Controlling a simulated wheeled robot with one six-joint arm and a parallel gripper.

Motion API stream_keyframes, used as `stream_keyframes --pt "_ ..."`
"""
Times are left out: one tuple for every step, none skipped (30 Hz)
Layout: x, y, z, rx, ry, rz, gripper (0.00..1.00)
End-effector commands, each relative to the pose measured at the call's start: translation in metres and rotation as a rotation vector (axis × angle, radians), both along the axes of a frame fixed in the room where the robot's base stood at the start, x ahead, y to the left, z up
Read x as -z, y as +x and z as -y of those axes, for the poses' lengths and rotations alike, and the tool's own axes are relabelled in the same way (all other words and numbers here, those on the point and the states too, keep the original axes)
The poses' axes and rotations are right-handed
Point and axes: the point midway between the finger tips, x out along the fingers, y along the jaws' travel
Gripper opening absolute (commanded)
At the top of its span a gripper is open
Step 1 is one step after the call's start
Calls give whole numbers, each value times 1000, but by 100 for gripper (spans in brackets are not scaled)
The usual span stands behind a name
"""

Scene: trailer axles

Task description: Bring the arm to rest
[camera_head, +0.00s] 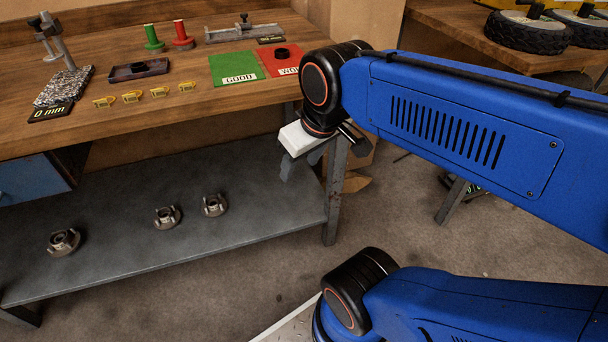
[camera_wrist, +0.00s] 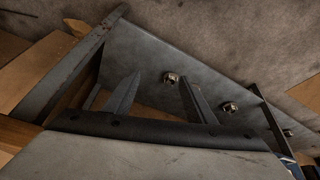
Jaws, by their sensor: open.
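My arm (camera_head: 470,130) is blue with black joints and reaches in from the right in the head view. My gripper (camera_head: 300,163) hangs at its end, just off the front right corner of the workbench, above the lower shelf's right end. It points downward. In the wrist view my gripper (camera_wrist: 160,82) shows two dark fingers spread apart with nothing between them. The fingers touch nothing that I can see.
The wooden workbench (camera_head: 215,105) holds a green pad (camera_head: 235,70), a red pad (camera_head: 283,62) and several yellow pieces. Several metal hubs lie on the grey lower shelf (camera_head: 120,190). A bench leg (camera_head: 334,195) stands close by. Wheels (camera_head: 530,32) sit on another table at upper right.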

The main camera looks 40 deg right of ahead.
Motion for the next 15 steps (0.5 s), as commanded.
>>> stream_keyframes --pt "9 -7 -2 24 13 10 50" --pt "14 -10 -2 39 19 12 50" --pt "18 -13 -3 53 27 17 50" --pt "20 -14 -3 61 32 20 50" --pt "22 -15 -3 67 34 22 50" --pt "24 -16 -4 73 38 23 50" --pt "24 -16 -4 76 39 24 50" --pt "24 -16 -4 78 40 24 50" --pt "24 -16 -4 78 40 24 50" --pt "24 -16 -4 78 40 24 50" --pt "24 -16 -4 78 40 24 50" --pt "24 -16 -4 77 39 24 50" --pt "24 -16 -4 77 39 24 50" --pt "24 -16 -4 77 39 24 50" --pt "24 -16 -4 77 39 23 50"
